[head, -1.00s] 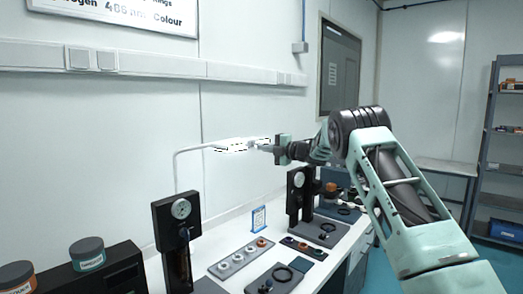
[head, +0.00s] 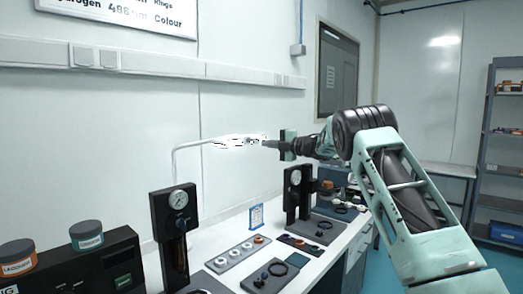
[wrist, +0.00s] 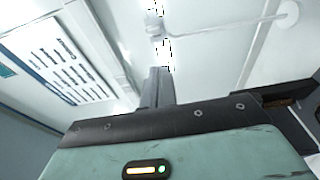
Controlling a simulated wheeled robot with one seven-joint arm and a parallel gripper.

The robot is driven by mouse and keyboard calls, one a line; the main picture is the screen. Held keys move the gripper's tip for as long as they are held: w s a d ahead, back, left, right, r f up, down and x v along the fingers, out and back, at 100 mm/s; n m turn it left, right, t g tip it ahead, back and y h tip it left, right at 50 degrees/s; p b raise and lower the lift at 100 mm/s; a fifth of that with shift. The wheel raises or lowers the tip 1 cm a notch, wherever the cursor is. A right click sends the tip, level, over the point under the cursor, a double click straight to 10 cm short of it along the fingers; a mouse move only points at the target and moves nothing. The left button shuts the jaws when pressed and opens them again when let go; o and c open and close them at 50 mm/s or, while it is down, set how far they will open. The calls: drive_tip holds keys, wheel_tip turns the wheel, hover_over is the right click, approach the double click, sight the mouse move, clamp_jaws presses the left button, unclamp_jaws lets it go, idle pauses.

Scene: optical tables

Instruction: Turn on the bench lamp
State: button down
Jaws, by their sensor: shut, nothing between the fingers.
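The bench lamp (head: 235,141) has a thin pale arm rising from behind the bench and a flat, bright white head reaching right. Its edges look washed out, and I cannot tell from the white head whether it is lit. My gripper (head: 267,143) is at the right end of the lamp head, pointing left, with shut, empty fingers. I cannot tell whether they touch the lamp. In the wrist view my gripper's fingers (wrist: 158,88) are together, pointing up toward a bright white area with broken dark edges. No switch can be made out.
Below stand a black post with a round gauge (head: 178,199), a second gauge post (head: 297,178), a small sign (head: 256,217) and trays of optics parts (head: 238,252). Labelled jars (head: 86,235) stand on a black box at left. The wall is behind the lamp.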

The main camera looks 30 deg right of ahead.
drive_tip(key=shift+s+d+f+b, duration=0.1)
drive_tip(key=shift+s+d+b, duration=0.25)
drive_tip(key=shift+d, duration=0.5)
drive_tip(key=shift+s+d+r+b, duration=0.1)
drive_tip(key=shift+s+d+b, duration=0.25)
drive_tip(key=shift+d, duration=0.5)
drive_tip(key=shift+s+d+f+b, duration=0.1)
drive_tip(key=shift+s+d+b, duration=0.1)
drive_tip(key=shift+s+d, duration=0.45)
drive_tip(key=shift+w+d, duration=0.15)
drive_tip(key=shift+w, duration=0.1)
